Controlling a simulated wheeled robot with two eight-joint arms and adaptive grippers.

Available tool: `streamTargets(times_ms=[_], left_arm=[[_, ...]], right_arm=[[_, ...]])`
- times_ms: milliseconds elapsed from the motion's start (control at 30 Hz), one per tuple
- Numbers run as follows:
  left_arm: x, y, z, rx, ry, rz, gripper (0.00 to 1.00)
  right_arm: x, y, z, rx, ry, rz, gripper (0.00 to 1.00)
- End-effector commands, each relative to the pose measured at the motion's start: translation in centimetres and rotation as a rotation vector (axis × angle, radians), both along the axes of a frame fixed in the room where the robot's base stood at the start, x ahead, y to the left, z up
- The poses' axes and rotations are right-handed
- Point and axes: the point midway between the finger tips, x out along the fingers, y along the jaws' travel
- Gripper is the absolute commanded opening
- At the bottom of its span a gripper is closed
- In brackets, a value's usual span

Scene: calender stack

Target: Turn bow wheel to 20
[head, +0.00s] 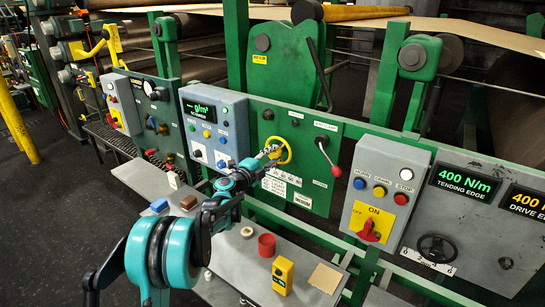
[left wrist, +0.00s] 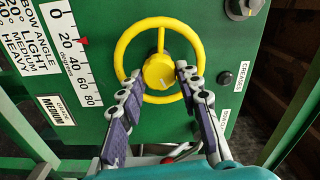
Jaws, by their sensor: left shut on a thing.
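The yellow bow wheel (left wrist: 165,42) is mounted on the green panel, with a yellow hub (left wrist: 162,72) at its middle. It also shows in the head view (head: 286,147). My left gripper (left wrist: 155,80) is shut on the wheel, one finger on each side of the hub at its lower part. In the head view my left gripper (head: 270,155) partly covers the wheel. The white bow angle scale (left wrist: 72,55) is left of the wheel, marked 0 to 80. Its red pointer (left wrist: 83,42) appears near 20, towards 40; the exact reading is unclear. My right gripper is not in view.
A red-knobbed lever (head: 336,171) sits right of the wheel. A grey button box (head: 378,190) stands further right, a screen box (head: 212,125) left.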

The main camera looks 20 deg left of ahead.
Motion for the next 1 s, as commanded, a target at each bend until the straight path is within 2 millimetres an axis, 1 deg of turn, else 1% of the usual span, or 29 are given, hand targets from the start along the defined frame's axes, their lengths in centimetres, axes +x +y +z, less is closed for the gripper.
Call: streamTargets(times_ms=[133,167,200,233,500,633,767,1000], left_arm=[[0.0,-0.1,-0.1,0.001,0.000,-0.001,0.05],[0.0,-0.1,-0.1,0.001,0.000,-0.001,0.42],[0.0,-0.1,-0.1,0.000,0.001,-0.001,0.52],[0.0,-0.1,-0.1,0.000,0.001,-0.001,0.55],[0.0,0.0,0.0,-0.001,0.000,0.000,0.55],[-0.8,0.4,0.0,-0.001,0.000,0.001,0.55],[-2.9,1.1,0.0,-0.001,0.001,0.002,0.55],[-7.9,3.0,0.0,-0.001,0.001,0.002,0.55]], right_arm=[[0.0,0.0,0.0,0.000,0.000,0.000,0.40],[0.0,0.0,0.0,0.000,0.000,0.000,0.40],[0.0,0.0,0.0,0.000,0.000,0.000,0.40],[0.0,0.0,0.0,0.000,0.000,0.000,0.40],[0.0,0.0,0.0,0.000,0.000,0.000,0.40],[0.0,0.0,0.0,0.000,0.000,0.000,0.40],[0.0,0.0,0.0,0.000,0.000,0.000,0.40],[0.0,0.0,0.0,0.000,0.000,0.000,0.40]])
